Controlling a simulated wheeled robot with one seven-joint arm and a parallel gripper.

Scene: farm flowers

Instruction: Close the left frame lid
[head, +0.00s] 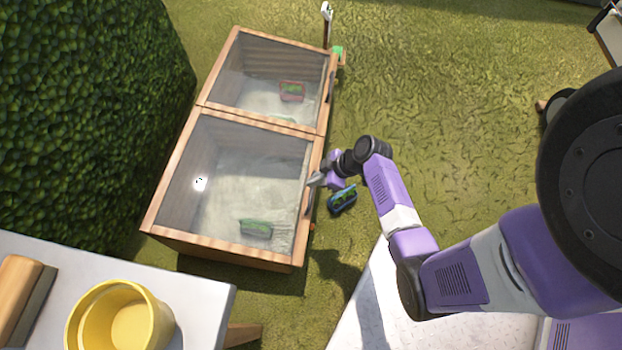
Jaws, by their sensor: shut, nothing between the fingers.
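A wooden cold frame stands on the grass with two glazed lids side by side along its length. The nearer lid (178,213) and the farther lid (222,74) both look down over their boxes; I cannot tell whether either is fully seated. Each lid has a dark handle on its right edge, the nearer handle (309,192) and the farther handle (330,87). My gripper (316,180) is shut and empty at the nearer lid's right edge, beside that handle; I cannot tell whether they touch.
Planters show inside the frame, one green (256,229) and one red (292,92). A hedge (85,110) borders the left. A table (205,290) with a yellow pot (120,318) is at lower left.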

